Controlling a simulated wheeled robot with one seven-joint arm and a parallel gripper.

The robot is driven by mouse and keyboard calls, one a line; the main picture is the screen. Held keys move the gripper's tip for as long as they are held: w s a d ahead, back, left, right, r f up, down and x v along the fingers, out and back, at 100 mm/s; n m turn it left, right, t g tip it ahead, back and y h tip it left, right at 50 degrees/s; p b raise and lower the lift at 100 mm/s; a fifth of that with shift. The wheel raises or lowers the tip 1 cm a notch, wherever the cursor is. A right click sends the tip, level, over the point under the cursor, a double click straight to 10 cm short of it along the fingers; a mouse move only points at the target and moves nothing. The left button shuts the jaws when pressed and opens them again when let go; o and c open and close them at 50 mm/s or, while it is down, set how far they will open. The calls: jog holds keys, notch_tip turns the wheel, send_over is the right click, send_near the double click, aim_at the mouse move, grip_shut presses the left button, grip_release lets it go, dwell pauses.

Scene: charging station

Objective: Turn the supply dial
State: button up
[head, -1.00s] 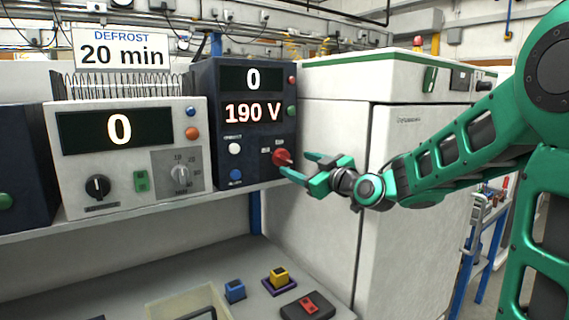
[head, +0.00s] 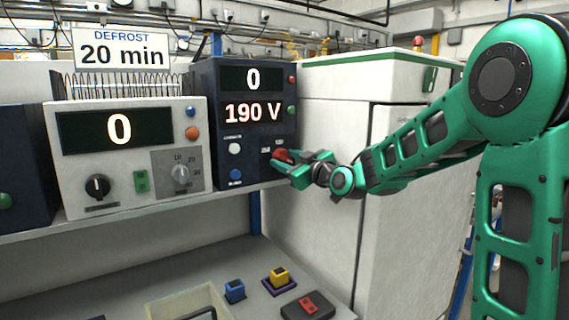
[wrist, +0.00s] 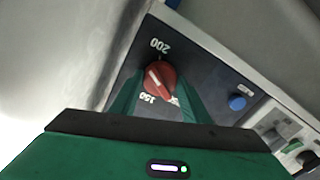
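The red supply dial (head: 283,155) is on the front of the dark blue supply unit (head: 204,130), whose displays read 0 and 190 V. In the wrist view the dial (wrist: 158,80) shows a pale pointer line, with marks 200 and 150 beside it. My gripper (head: 279,163) is at the dial, partly covering it in the head view. In the wrist view my gripper (wrist: 159,92) has one green finger on each side of the dial. The fingers look apart; whether they touch the dial is unclear.
A white unit (head: 80,180) with a display reading 0 stands left of the supply, under a DEFROST 20 min sign (head: 122,49). A large white cabinet (head: 320,120) stands right. Blue (head: 235,291) and yellow (head: 279,277) blocks sit on the lower bench.

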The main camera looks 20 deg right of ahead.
jog(key=shift+m, duration=2.8)
jog(key=o, duration=1)
jog(key=v, duration=1)
jog(key=shift+s+d, duration=0.2)
jog(key=shift+s, duration=0.15)
